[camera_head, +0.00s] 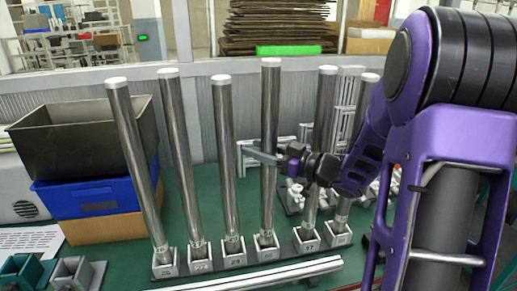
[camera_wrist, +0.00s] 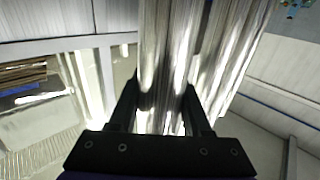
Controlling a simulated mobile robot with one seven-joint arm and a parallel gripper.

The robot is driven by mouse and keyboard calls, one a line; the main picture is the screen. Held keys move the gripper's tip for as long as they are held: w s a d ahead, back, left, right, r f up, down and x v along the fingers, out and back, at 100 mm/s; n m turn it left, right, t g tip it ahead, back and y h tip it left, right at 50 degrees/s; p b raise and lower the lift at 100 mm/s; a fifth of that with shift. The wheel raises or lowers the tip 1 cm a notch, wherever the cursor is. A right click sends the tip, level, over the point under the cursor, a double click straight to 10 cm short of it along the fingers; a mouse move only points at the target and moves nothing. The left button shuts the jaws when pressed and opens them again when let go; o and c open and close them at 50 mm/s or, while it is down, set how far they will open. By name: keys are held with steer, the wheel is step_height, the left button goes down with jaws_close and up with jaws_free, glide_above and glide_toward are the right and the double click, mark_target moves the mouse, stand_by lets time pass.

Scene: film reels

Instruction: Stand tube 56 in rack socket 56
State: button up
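Several tall metallic tubes with white caps rise from a row of small grey sockets on the rack (camera_head: 250,256). The fourth tube from the left (camera_head: 268,105) is upright, its cap higher in the picture than the others; its lower end is at the fourth socket (camera_head: 266,249). I cannot read surely which tube or socket is 56. My gripper (camera_head: 264,156) reaches in from the right at about mid-height of the fourth tube. In the wrist view its two dark fingers flank a shiny tube (camera_wrist: 163,60) closely, with no clear gap, and appear shut on it.
Neighbouring tubes (camera_head: 227,150) (camera_head: 321,130) stand close on both sides. A dark bin on a blue crate (camera_head: 90,197) stands at the left. A pale rail (camera_head: 250,276) lies in front of the rack. Loose grey sockets (camera_head: 72,272) sit at the lower left.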

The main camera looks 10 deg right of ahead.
steer(key=shift+o, duration=0.9)
steer(key=shift+s+d, duration=0.1)
steer(key=p+v, duration=0.1)
steer(key=v, duration=0.9)
steer(key=shift+s+d, duration=0.25)
steer(key=shift+s, duration=0.05)
